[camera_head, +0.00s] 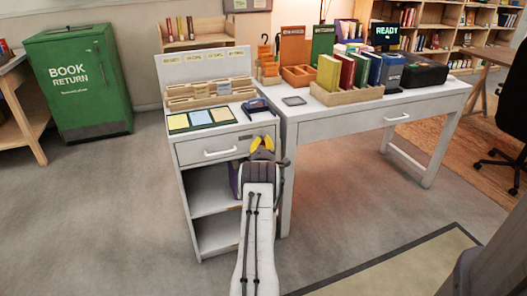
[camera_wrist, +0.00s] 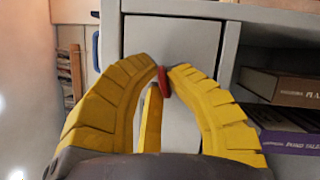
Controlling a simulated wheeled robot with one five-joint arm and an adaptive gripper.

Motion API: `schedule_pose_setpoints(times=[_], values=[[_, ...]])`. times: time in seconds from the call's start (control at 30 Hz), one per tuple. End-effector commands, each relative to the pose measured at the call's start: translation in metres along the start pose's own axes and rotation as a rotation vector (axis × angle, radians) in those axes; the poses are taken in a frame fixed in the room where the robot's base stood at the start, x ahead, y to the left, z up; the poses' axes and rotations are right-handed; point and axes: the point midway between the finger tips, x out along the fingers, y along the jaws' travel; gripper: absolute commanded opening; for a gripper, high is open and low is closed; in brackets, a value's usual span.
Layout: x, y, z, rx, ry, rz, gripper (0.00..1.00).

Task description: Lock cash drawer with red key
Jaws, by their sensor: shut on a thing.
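My gripper (camera_head: 262,145) is at the right end of the white cabinet's drawer front (camera_head: 198,151), which has a pale bar handle (camera_head: 220,153). The drawer looks shut. In the wrist view, the yellow fingers (camera_wrist: 165,76) close at their tips on a small red piece, seemingly the red key (camera_wrist: 165,82). Most of the key is hidden by the fingers. The light panel behind the tips appears to be the drawer front (camera_wrist: 172,40). I see no keyhole, and I cannot tell whether the key touches the panel or is inside a lock.
Books (camera_wrist: 290,88) lie in the open shelf space beside the panel in the wrist view. Floor at left is clear.

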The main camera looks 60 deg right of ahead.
Motion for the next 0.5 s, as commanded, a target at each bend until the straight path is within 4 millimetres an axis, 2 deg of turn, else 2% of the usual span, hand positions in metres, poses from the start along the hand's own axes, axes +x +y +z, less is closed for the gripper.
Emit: schedule_pose_setpoints(times=[0.5], values=[[-0.0010,0.0024,-0.0040,-0.066,-0.004,0.031,0.00]])
